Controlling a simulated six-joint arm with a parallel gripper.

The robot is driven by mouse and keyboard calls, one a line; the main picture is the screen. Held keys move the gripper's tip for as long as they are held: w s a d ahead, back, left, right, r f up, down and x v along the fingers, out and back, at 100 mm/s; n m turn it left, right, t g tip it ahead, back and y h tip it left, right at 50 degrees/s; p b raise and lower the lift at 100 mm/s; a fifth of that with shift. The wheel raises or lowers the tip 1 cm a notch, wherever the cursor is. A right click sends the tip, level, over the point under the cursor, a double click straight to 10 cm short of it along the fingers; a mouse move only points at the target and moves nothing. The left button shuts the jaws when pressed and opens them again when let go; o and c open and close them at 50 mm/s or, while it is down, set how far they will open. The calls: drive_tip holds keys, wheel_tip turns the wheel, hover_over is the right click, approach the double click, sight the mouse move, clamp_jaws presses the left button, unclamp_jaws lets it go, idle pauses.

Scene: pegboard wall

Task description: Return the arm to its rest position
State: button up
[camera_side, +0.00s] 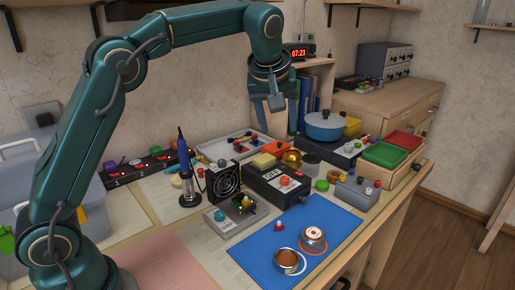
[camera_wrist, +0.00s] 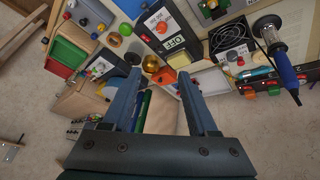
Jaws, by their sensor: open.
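My gripper (camera_side: 275,102) hangs from my green arm above the back of the bench in the side view, pointing down. In the wrist view my gripper (camera_wrist: 160,95) shows two separate dark fingers with nothing between them. The fingers are well above the bench and touch nothing in either view. A black box with an OFF label (camera_wrist: 174,42) and a gold dome (camera_wrist: 151,64) lie beyond the fingertips in the wrist view.
A blue pot (camera_side: 325,125), upright books (camera_side: 308,100) and a shelf clock (camera_side: 299,51) stand near my gripper. A soldering iron (camera_side: 185,165) stands upright at the left. A blue mat (camera_side: 270,245) holds two cups at the front. The air around my gripper looks clear.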

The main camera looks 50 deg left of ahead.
drive_tip(key=s+d+r+m+t+h, duration=0.1)
drive_tip(key=s+r+m, duration=0.1)
drive_tip(key=s, duration=0.5)
drive_tip(key=s+d+r+m, duration=0.1)
drive_tip(key=s+r+m, duration=0.1)
drive_tip(key=s, duration=0.6)
drive_tip(key=s+d+f+m+h, duration=0.1)
drive_tip(key=s+d+f+m, duration=0.1)
drive_tip(key=s+f+m, duration=0.3)
drive_tip(key=s+f, duration=0.4)
drive_tip(key=s, duration=0.1)
drive_tip(key=shift+d+f+h, duration=0.15)
drive_tip(key=shift+f+h, duration=0.25)
